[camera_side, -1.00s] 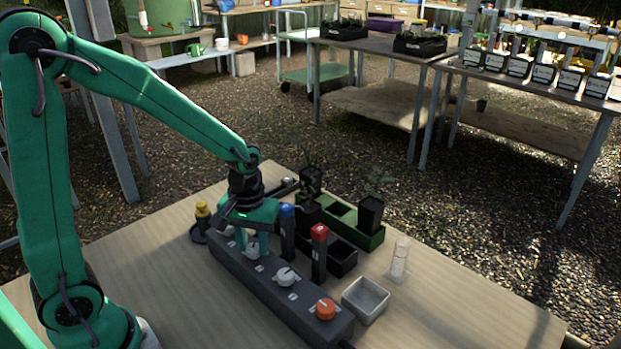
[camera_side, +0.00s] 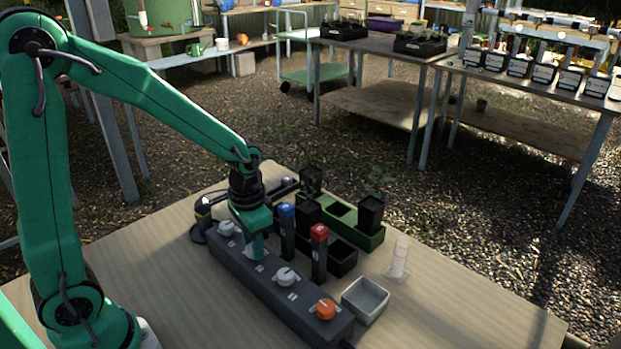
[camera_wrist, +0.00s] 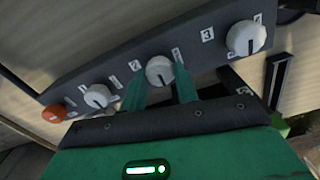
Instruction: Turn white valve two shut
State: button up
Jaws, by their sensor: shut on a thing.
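A grey valve block (camera_side: 262,284) on the table bears a row of white knobs and one orange knob. In the wrist view, the white knob (camera_wrist: 159,70) beside the label that looks like 2 is between the two green fingers of my gripper (camera_wrist: 160,88). My gripper is shut on this knob. In the side view my gripper (camera_side: 258,240) points down onto the block, and its fingers mostly hide the knob. A dark pointer line shows on the knob in the wrist view.
Another white knob (camera_wrist: 246,38), by label 3, and a white knob (camera_wrist: 97,96) flank it. The orange knob (camera_side: 325,308) is at the near end. Blue-topped (camera_side: 287,212) and red-topped (camera_side: 319,235) posts stand close beside the block. A white tray (camera_side: 366,299) is right.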

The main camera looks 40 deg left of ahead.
aim_at(251, 248)
dwell(0.4)
jog(key=o, duration=1)
jog(key=shift+c, duration=0.2)
jog(key=shift+r, duration=0.15)
jog(key=shift+r, duration=3.8)
jog(key=s+a+r+n+t, duration=0.1)
jog(key=s+r+n+t, duration=0.1)
jog(key=s+r+t, duration=0.3)
jog(key=shift+s+r+t, duration=0.3)
jog(key=shift+s+r, duration=1.35)
jog(key=shift+s, duration=0.95)
